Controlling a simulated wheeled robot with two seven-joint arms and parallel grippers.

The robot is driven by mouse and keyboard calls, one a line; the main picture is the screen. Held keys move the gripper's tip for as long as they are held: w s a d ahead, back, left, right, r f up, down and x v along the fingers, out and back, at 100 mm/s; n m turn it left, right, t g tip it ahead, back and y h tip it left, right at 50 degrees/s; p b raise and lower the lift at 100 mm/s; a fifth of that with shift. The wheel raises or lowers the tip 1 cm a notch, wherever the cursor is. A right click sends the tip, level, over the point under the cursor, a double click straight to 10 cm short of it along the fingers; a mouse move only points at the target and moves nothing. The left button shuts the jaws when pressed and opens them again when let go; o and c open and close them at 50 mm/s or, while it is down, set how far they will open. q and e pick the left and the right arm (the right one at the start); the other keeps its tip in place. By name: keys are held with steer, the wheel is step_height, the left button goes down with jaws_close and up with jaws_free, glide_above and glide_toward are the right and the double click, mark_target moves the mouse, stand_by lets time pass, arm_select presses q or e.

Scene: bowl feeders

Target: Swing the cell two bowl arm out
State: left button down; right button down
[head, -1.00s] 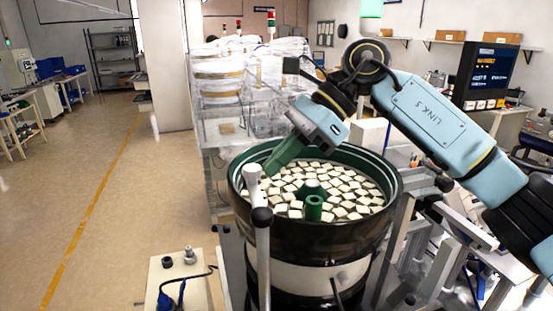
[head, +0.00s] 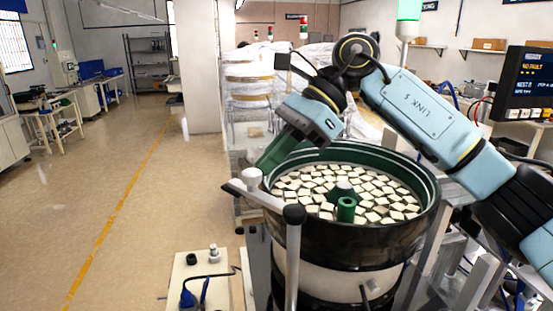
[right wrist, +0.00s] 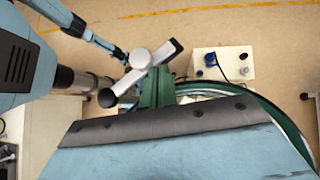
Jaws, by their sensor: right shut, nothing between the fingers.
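The bowl arm is a grey bar (head: 270,199) with a white knob (head: 252,176) and a black ball (head: 294,214) atop an upright grey post (head: 292,265). The knob end lies at the left rim of the dark bowl (head: 345,238), which holds many pale square parts. My right gripper (head: 266,164) has shut green fingers, empty, against or very close to the knob; contact is unclear. In the right wrist view the fingers (right wrist: 157,88) sit beside the bar (right wrist: 160,57) and knob (right wrist: 139,57).
A box with a black knob and blue cable (head: 200,282) stands left of the bowl. A screen (head: 525,85) is at right. Wrapped machines (head: 248,90) stand behind. The floor (head: 140,200) at left is clear.

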steer(key=shift+s+a, duration=0.25)
steer(key=shift+a, duration=0.25)
steer(key=shift+s+a, duration=0.2)
steer(key=shift+a, duration=0.3)
